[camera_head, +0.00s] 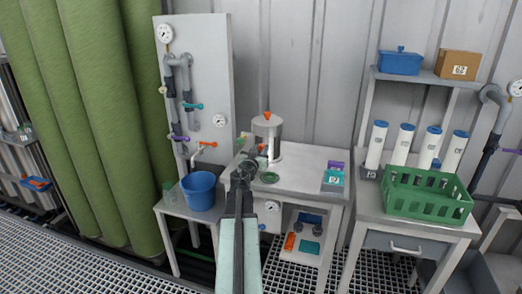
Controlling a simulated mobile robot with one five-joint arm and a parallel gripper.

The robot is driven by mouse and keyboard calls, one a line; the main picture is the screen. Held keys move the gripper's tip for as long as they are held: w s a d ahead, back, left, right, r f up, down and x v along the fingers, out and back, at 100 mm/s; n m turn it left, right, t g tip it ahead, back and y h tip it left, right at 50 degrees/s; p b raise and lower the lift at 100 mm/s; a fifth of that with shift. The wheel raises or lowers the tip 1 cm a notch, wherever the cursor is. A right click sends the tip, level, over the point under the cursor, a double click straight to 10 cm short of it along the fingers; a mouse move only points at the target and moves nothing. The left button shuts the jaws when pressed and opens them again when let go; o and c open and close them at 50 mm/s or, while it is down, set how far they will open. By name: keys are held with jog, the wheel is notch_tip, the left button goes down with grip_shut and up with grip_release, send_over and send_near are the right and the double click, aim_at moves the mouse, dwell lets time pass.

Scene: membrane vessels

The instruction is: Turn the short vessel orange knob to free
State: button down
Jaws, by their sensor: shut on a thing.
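The short vessel (268,130) is a metallic cylinder standing at the back left of the middle table. A small orange piece sits on top of its lid. A second orange part, the orange knob (262,147), shows low on the vessel's left front side. My gripper (257,152) is at this knob, seen from behind and small, and is shut on it. My arm and gripper hide most of the knob, so its turned position cannot be read.
A green ring (269,178) lies on the table in front of the vessel. Purple and teal boxes (333,180) stand at the right. A blue bucket (198,190) is on the left stand, below a pipe panel (205,90). A green crate (428,195) is far right.

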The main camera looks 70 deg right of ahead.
jog(key=n, duration=0.4)
jog(key=shift+n, duration=0.3)
jog(key=n, duration=0.3)
jog(key=shift+n, duration=0.3)
jog(key=n, duration=0.4)
jog(key=shift+s, duration=0.1)
jog(key=shift+n, duration=1.8)
jog(key=c, duration=1.1)
grip_release()
